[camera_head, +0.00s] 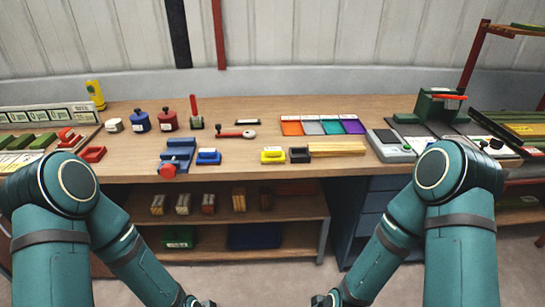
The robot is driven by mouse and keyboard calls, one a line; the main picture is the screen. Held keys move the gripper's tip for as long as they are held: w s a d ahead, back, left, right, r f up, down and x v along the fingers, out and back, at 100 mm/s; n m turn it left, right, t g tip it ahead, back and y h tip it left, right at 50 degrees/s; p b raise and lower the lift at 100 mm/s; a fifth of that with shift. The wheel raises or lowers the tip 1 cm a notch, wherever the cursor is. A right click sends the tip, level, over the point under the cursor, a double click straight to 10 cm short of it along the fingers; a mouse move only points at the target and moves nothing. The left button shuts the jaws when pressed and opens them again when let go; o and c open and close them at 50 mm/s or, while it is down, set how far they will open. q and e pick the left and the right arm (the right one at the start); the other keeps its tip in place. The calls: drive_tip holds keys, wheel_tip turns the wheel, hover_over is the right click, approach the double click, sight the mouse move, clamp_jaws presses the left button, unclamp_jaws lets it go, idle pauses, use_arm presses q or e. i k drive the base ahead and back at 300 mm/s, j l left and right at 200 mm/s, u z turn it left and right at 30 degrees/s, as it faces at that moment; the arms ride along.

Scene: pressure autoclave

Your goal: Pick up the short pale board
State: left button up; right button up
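A short pale wooden board (337,149) lies flat near the front edge of the workbench, right of centre. Lines run along its length, and I cannot tell whether it is one piece or several strips. Its left end is close beside a small black box. My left gripper (203,303) and my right gripper (322,300) only just show at the bottom edge of the picture, low in front of the bench and far from the board. Their fingers are mostly cut off, so I cannot see whether they are open.
The workbench (270,110) holds a yellow block (273,156), the black box (299,155), a grey scale-like device (390,146), coloured trays (322,126) and a blue vise (177,156). Blocks stand on the shelf below.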

sight(335, 148)
drive_tip(key=i+l, duration=0.1)
drive_tip(key=i, duration=0.35)
drive_tip(key=i+z, duration=0.35)
drive_tip(key=i+j+z, duration=0.1)
drive_tip(key=i+z, duration=0.25)
drive_tip(key=i, duration=0.15)
